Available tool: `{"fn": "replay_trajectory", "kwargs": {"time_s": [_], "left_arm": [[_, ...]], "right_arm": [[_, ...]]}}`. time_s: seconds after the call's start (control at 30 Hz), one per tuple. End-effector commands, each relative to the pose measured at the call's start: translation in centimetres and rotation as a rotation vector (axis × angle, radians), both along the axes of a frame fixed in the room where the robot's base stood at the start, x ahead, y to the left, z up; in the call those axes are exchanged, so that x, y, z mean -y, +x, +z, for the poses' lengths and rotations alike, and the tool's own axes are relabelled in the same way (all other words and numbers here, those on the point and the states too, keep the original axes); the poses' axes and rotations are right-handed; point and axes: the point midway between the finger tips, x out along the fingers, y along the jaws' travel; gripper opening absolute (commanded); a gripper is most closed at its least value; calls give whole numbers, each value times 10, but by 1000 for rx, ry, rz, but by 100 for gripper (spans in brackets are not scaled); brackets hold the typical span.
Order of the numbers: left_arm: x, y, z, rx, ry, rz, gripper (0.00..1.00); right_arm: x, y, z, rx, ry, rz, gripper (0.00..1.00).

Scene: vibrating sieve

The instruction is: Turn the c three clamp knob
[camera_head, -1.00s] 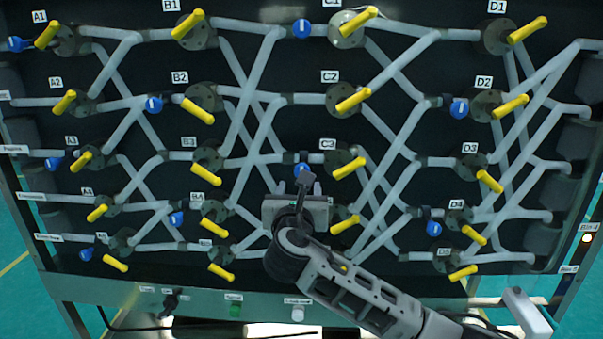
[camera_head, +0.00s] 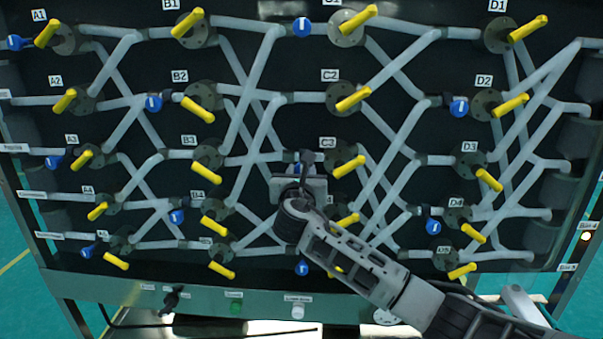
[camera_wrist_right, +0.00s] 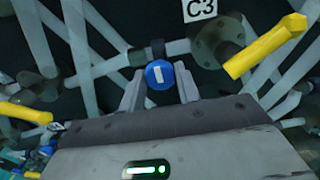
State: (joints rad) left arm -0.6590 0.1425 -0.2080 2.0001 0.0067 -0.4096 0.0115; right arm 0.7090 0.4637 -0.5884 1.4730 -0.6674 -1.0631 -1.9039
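The blue C3 clamp knob (camera_wrist_right: 160,74), with a white stripe near upright, sits on a pipe joint left of the C3 label (camera_wrist_right: 199,9) in the right wrist view. My right gripper (camera_wrist_right: 160,88) is open, its two grey fingertips to the left and right of the knob. I cannot tell whether they touch it. The C3 yellow handle (camera_head: 349,167) is just to the right. My left gripper is not in view.
Yellow handles, such as the C2 one (camera_head: 353,98), and white pipes cover the panel around my gripper. Another blue knob (camera_head: 302,268) is below my wrist. A control strip with a green button (camera_head: 236,308) runs along the bottom.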

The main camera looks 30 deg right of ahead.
Motion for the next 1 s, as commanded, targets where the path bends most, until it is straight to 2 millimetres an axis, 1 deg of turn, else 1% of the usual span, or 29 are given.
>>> {"fn": "replay_trajectory", "kwargs": {"time_s": [0.27,0.47,0.67,1.0], "left_arm": [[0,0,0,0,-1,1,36],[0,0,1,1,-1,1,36],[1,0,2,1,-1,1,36],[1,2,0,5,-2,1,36]], "right_arm": [[0,0,0,5,11,-1,10],[0,0,0,44,73,0,10],[0,0,0,118,195,-1,10],[0,0,-1,286,467,-1,10]]}}
